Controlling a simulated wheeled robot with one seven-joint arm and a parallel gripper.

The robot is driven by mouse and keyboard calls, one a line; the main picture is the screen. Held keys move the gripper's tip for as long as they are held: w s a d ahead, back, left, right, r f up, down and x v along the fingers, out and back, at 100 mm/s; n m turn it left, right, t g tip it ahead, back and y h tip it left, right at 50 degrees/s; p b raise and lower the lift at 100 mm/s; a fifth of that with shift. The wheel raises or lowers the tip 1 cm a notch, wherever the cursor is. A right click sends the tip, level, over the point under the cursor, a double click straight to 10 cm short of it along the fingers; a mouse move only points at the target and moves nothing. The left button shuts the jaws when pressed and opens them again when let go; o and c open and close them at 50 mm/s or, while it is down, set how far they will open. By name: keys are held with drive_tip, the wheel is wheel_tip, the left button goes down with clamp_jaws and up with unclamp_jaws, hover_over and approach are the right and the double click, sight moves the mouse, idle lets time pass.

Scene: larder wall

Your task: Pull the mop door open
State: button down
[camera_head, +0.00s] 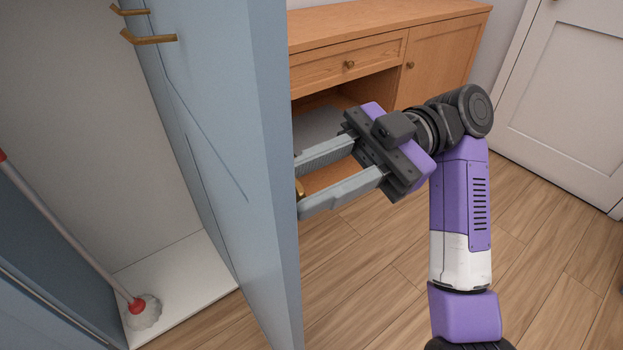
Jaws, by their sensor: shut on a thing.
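The blue mop door (215,130) stands open in the head view, seen at a slant with its free edge facing me. A brass handle (299,188) just shows at the right side of that edge; the door hides most of it. My gripper (300,187) is right of the door, its two grey fingers reaching left to the handle and shut on it. The fingertips are partly hidden by the door edge. The mop (70,230) leans inside the open cupboard at left, its red socket and pale head on the white floor panel.
Brass hooks (148,38) show at the top left. A wooden cabinet (385,45) with a drawer and an open recess stands behind my arm. A white room door (570,90) is at the right. The wooden floor (555,260) is clear at right.

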drive_tip(key=c, duration=1.1)
unclamp_jaws()
drive_tip(key=shift+o, duration=0.2)
drive_tip(key=v, duration=0.7)
drive_tip(key=shift+w+d+b, duration=0.25)
drive_tip(key=shift+b, duration=0.2)
